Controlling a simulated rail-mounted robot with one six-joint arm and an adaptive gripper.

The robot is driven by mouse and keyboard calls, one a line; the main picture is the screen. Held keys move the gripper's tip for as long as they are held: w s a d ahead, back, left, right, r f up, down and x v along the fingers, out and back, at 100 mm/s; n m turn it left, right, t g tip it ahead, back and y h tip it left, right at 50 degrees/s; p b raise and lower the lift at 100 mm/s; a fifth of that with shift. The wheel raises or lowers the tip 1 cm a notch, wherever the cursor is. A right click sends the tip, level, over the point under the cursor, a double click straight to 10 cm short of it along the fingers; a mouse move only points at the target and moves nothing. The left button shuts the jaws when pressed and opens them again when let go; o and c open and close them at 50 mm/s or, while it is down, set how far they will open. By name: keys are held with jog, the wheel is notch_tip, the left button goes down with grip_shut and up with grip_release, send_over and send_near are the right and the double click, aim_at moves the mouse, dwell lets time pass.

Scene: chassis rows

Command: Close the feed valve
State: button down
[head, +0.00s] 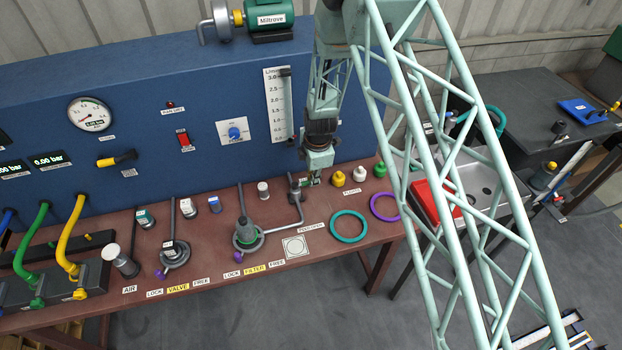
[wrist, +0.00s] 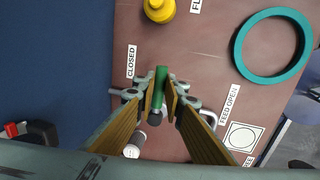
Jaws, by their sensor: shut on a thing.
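The feed valve's green handle (wrist: 158,88) is between the two fingers of my gripper (wrist: 161,96) in the wrist view. My gripper is shut on it. The handle stands nearer the CLOSED label (wrist: 130,61) than the FEED OPEN label (wrist: 229,104). In the head view my gripper (head: 314,178) is low over the bench by the blue panel, right of the grey pipework (head: 297,200). The fingers hide much of the valve body, so I cannot tell the handle's exact angle.
A yellow plug (wrist: 159,9) and a teal ring (wrist: 272,46) lie near my gripper. The blue panel (head: 215,85) stands close behind. A purple ring (head: 384,207) lies at the right. The filter fitting (head: 247,234) stands at the left.

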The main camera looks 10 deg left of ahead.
dwell(0.3)
jog(key=c, duration=2.7)
grip_release()
jog(key=shift+r, duration=0.1)
jog(key=shift+s+d+r, duration=0.2)
jog(key=shift+s+r, duration=0.15)
jog(key=shift+r, duration=1.6)
jog(key=shift+s+d+r, duration=0.2)
jog(key=shift+s+r, duration=0.1)
jog(key=shift+r, duration=1.6)
jog(key=shift+s+d+r, duration=0.2)
jog(key=shift+s+r, duration=0.15)
jog(key=shift+r, duration=1.6)
